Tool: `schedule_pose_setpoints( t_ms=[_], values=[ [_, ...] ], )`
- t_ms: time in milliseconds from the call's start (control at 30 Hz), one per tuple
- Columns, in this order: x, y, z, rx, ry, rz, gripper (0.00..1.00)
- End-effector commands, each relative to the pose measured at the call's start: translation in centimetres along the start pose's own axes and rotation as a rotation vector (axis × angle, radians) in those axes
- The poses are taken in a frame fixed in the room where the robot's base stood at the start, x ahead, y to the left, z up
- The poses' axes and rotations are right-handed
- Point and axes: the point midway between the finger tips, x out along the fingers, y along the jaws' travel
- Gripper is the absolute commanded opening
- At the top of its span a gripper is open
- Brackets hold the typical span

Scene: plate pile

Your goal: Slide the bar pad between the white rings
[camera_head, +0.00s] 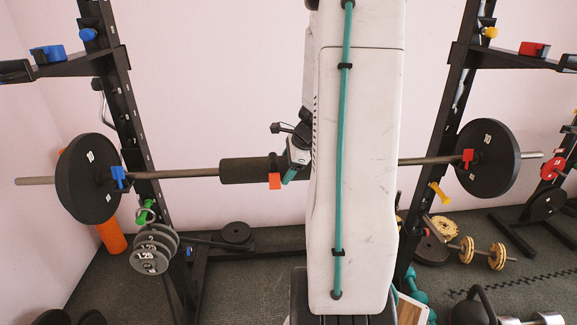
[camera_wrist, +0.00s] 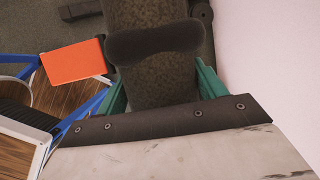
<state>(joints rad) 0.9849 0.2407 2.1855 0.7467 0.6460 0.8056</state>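The bar pad (camera_head: 245,170) is a dark foam sleeve around the steel barbell bar (camera_head: 185,174), left of the bar's middle. An orange tag (camera_head: 275,181) hangs at its right part. My gripper (camera_head: 290,170) is at the pad's right end, partly hidden by my arm. In the wrist view the pad (camera_wrist: 155,80) lies between my two teal fingers (camera_wrist: 160,88), one close along each side. Whether they press on it is not clear. The orange tag (camera_wrist: 73,58) is left of the pad there. I cannot make out the white rings; my arm covers the bar's middle.
The bar rests across two black rack uprights (camera_head: 118,90), with black plates (camera_head: 88,178) (camera_head: 488,158) at both ends. Blue (camera_head: 118,178) and red (camera_head: 468,156) clips sit inside the plates. Weights and dumbbells (camera_head: 482,253) lie on the floor. The pale wall is behind.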

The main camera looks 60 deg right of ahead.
Motion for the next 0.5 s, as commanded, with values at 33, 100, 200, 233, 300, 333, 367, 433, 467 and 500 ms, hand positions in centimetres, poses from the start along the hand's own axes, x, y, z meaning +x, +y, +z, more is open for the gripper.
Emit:
schedule_pose_setpoints(
  t_ms=[33,100,200,233,300,333,367,433,467,500],
  values=[
    [0.0,-0.1,0.0,0.000,0.000,-0.001,0.45],
    [0.0,-0.1,0.0,0.001,0.000,-0.002,0.29],
    [-0.2,-0.1,-0.5,0.002,0.001,-0.002,0.29],
    [-0.3,-0.1,-0.8,0.004,0.002,-0.003,0.29],
    [-0.9,-0.2,-2.1,0.006,0.002,-0.004,0.29],
    [-1.2,-0.2,-2.8,0.007,0.002,-0.004,0.29],
    [-1.5,-0.2,-3.5,0.008,0.003,-0.005,0.29],
    [-2.1,-0.2,-5.1,0.007,0.003,-0.004,0.29],
    [-2.4,-0.2,-5.7,0.007,0.003,-0.004,0.29],
    [-2.7,-0.2,-6.5,0.005,0.003,-0.005,0.29]
  ],
)
